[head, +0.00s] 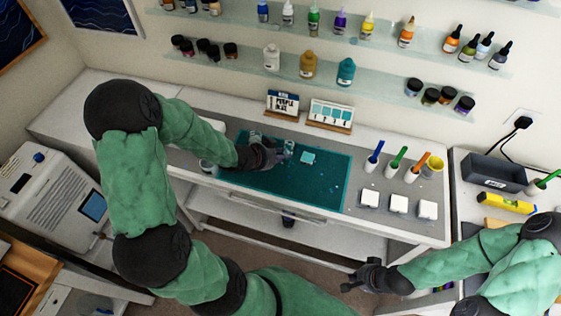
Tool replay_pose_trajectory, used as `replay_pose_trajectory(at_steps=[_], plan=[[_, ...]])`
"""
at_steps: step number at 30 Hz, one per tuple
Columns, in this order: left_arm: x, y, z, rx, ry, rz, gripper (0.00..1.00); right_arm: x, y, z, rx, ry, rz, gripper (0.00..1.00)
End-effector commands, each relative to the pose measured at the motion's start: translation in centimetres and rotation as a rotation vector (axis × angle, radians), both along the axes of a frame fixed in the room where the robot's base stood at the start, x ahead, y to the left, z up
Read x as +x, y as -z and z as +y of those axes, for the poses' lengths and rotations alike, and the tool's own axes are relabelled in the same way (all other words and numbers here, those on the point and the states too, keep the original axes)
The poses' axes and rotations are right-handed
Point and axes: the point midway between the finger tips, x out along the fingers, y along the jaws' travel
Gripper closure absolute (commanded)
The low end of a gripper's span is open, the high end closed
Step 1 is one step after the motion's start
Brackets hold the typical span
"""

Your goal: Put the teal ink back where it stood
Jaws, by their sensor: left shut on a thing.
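My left gripper (277,153) is low over the teal cutting mat (325,185) on the bench. It is shut on a small bluish-grey thing (286,151), mostly hidden by the fingers; I cannot tell if this is the teal ink. A teal bottle (346,73) stands upright at the right end of the bottle row on the middle wall shelf, apart from both grippers. My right gripper (352,279) is in front of the bench, low and away from the shelves; its finger gap is unclear.
Bottles line the upper shelf (330,32), with a wider gap between the yellow and orange ones. The mat's right part is mostly clear.

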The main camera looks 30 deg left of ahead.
Motion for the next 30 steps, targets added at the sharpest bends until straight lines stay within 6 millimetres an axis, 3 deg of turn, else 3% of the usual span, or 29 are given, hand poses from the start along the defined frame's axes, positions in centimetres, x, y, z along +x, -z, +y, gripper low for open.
replay_pose_trajectory(at_steps=[10, 23, 24, 25, 26, 30], plan=[[0.7, 3.9, 0.2, -0.002, -0.001, 0.001, 1.0, 0.0, 1.4, 0.0, 0.0, 0.0, 0.0, 1.0], [0.7, 4.4, 0.2, 0.0, -0.001, -0.001, 1.0, 0.0, 1.8, 0.0, 0.0, 0.0, 0.0, 1.0], [0.7, 4.3, 0.2, 0.0, 0.0, 0.0, 0.63, 0.0, 1.7, 0.0, 0.0, 0.0, 0.0, 1.0], [0.7, 4.2, 0.2, 0.0, 0.0, 0.0, 0.55, 0.0, 1.6, 0.0, 0.0, 0.0, 0.0, 1.0], [0.7, 4.2, 0.2, 0.0, 0.0, 0.0, 0.51, 0.0, 1.6, 0.0, 0.0, 0.0, 0.0, 1.0], [0.7, 4.2, 0.2, 0.0, 0.0, 0.0, 0.51, 0.0, 1.6, 0.0, 0.0, 0.0, 0.0, 1.0]])
